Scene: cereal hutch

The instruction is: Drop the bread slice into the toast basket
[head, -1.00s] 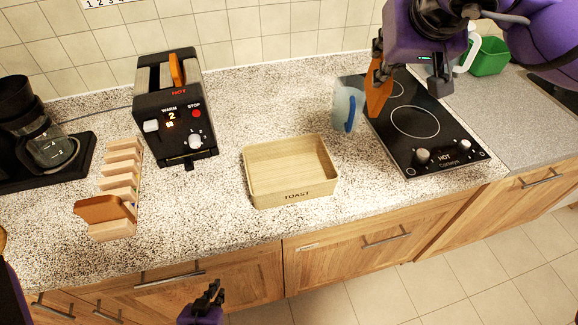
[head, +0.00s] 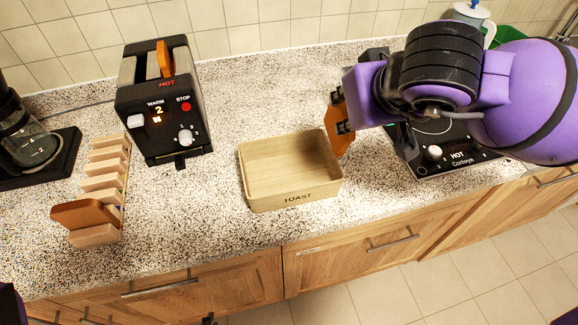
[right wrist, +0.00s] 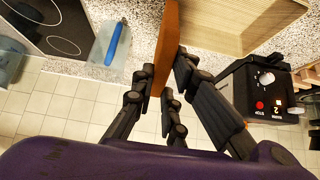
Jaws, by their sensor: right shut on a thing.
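My right gripper (head: 342,115) is shut on an orange-brown bread slice (head: 337,130), held upright just to the right of the toast basket. In the right wrist view the slice (right wrist: 167,45) stands on edge between the fingers (right wrist: 160,92). The tan, open-topped basket (head: 262,203), marked TOAST, sits on the counter and looks empty. Its wooden wall (right wrist: 221,38) also shows beside the slice in the right wrist view. Only a dark tip of my left gripper (head: 208,319) shows at the bottom edge, so its jaws cannot be judged.
A black toaster (head: 165,105) with a slice (head: 164,58) in it stands behind left. A wooden rack (head: 100,183) holds a brown slice (head: 85,214) at the left. A coffee maker (head: 30,150) is farther left.

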